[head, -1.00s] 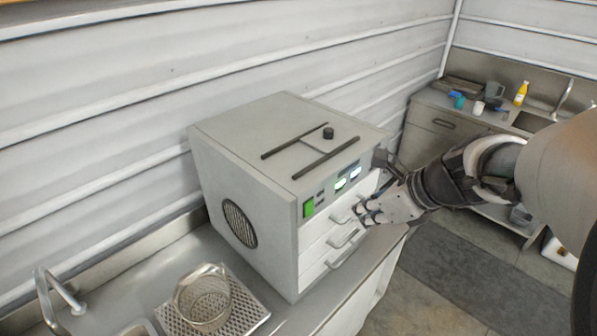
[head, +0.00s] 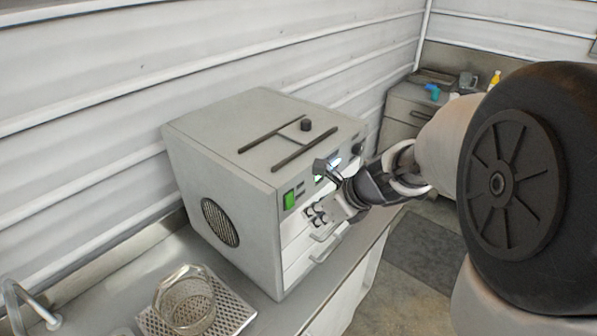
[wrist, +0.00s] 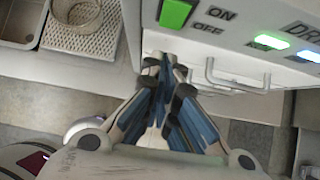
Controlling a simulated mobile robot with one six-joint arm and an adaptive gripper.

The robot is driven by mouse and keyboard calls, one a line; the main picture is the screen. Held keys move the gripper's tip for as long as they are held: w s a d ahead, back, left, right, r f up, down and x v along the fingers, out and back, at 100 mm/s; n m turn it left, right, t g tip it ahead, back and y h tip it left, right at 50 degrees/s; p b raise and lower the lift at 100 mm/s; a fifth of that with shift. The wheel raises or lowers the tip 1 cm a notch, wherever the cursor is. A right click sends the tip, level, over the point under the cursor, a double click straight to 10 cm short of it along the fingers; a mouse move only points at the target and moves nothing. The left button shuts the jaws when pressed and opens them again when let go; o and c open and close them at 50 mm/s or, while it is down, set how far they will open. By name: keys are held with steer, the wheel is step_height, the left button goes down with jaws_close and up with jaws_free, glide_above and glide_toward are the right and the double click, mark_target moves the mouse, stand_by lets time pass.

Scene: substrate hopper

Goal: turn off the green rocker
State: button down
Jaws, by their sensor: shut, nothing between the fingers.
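The green rocker (head: 289,199) sits at the left end of the front panel of a grey box-shaped machine (head: 225,140). In the wrist view the rocker (wrist: 175,14) is at the top edge, partly cut off, beside the printed words ON and OFF. My gripper (head: 312,215) is in front of the machine, just right of and slightly below the rocker. In the wrist view its shut, empty fingertips (wrist: 165,68) point toward the panel below the rocker. A gap shows between fingertips and rocker in that view; contact with the machine front cannot be told.
Drawer handles (wrist: 230,85) stick out from the machine front close to my fingers. Lit indicators (wrist: 270,42) are right of the rocker. Floor is open at the right.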

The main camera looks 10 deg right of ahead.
mark_target(290, 201)
steer(key=shift+w+a, duration=0.45)
steer(key=shift+w, duration=0.2)
steer(key=shift+w+a, duration=0.45)
steer(key=shift+w, duration=0.2)
steer(key=shift+w+a+f, duration=0.15)
steer(key=shift+w+f, duration=0.05)
steer(key=shift+w, duration=0.05)
steer(key=shift+r, duration=0.15)
steer(key=shift+r+p, duration=0.75)
steer(key=shift+p, duration=0.1)
